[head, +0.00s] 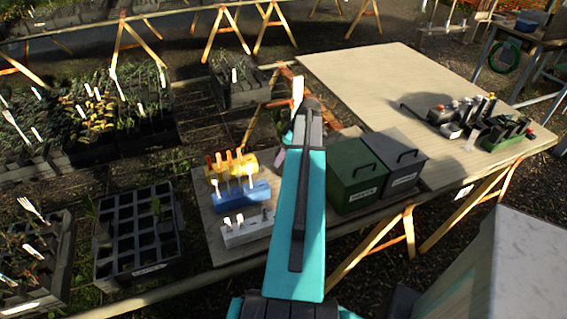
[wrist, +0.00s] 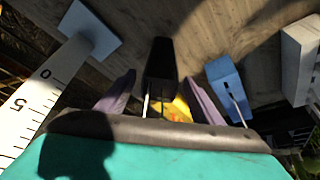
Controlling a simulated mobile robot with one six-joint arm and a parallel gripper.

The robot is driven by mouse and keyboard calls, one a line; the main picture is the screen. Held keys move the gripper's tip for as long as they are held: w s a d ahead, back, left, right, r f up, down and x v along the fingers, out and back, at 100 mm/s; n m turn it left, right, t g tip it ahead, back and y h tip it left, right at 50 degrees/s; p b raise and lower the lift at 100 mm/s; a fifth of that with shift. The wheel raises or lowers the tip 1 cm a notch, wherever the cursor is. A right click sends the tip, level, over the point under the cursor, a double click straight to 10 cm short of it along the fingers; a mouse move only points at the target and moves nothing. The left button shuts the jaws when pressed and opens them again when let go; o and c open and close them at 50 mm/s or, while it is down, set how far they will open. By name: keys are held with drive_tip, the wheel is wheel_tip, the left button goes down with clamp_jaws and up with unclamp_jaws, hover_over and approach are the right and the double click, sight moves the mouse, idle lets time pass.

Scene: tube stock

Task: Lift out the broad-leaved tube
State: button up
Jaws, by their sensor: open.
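My gripper (wrist: 160,98) is open in the wrist view, its two purple fingers apart above the wooden bench. A black block and part of a yellow block (wrist: 181,108) show beyond and between the fingers; I see no contact. In the head view the teal arm mostly hides the gripper. A dark cell tray (head: 136,268) at lower left has mostly empty cells. I cannot tell which is the broad-leaved tube.
Yellow (head: 232,163), blue (head: 240,195) and grey (head: 247,231) blocks with upright sticks stand left of my arm. Green (head: 352,175) and grey (head: 398,160) boxes stand to its right. A ruler (wrist: 40,100) is close by in the wrist view. The large board (head: 375,75) is mostly clear.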

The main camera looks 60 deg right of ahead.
drive_tip(key=shift+c, duration=0.5)
drive_tip(key=c, duration=1.2)
drive_tip(key=shift+o, duration=0.2)
drive_tip(key=shift+r, duration=0.2)
drive_tip(key=shift+r+b, duration=1.3)
drive_tip(key=shift+r, duration=3.55)
